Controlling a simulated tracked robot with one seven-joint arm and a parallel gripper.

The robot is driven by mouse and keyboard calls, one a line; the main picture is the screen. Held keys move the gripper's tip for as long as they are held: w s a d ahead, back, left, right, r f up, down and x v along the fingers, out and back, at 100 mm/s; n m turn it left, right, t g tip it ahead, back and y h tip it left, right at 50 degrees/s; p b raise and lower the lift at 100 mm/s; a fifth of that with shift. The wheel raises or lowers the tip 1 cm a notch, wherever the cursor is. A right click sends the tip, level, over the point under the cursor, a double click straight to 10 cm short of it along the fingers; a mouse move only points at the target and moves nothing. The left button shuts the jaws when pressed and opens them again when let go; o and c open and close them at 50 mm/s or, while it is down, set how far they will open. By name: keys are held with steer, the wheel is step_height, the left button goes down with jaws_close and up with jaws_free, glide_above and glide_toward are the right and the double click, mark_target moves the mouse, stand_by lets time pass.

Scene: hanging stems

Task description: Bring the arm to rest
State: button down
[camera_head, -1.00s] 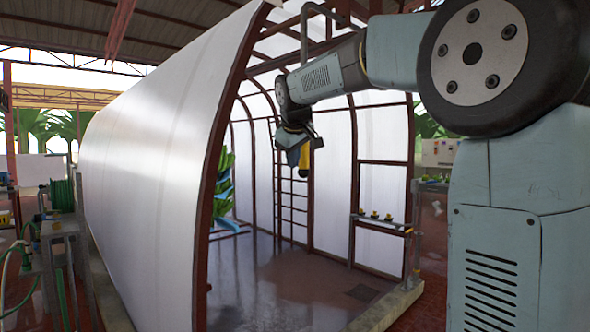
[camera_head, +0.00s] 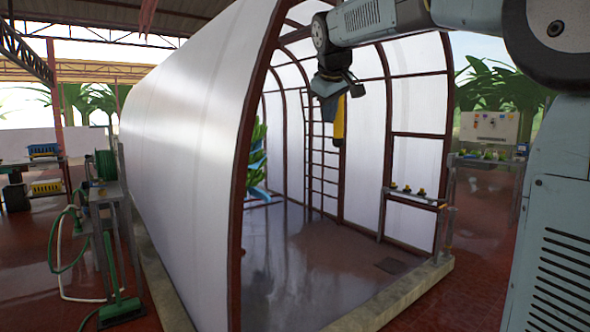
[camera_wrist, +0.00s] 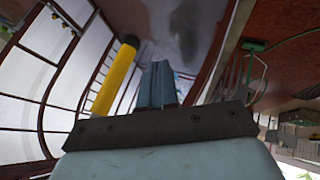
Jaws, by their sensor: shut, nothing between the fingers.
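My arm reaches across the upper right of the head view, its wrist bent downward in front of the tunnel opening. My gripper (camera_head: 328,108) hangs at the end, small and dark in that view, with a yellow cylinder (camera_head: 339,118) on the wrist beside it. In the wrist view my gripper (camera_wrist: 157,66) shows as two blue-grey fingers close together, with nothing between them. The yellow cylinder (camera_wrist: 116,75) stands to their left. Nothing touches the fingers.
A white-walled tunnel (camera_head: 190,130) with dark red ribs fills the middle. Green bunches (camera_head: 256,160) hang inside it. A shelf with small yellow items (camera_head: 412,197) stands at its right side. A green hose and stand (camera_head: 107,190) are at left. The tunnel floor (camera_head: 310,250) is mostly clear.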

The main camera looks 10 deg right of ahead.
steer(key=s+d+f+m+g, duration=0.1)
steer(key=s+d+f+m, duration=0.2)
steer(key=s+f, duration=1)
steer(key=s+d+f+m+g+y, duration=0.1)
steer(key=s+d+f+m, duration=0.2)
steer(key=s+f, duration=1)
steer(key=s+m, duration=0.1)
steer(key=s, duration=0.5)
steer(key=shift+s+d, duration=0.25)
steer(key=shift+d, duration=0.15)
steer(key=shift+d+f, duration=0.1)
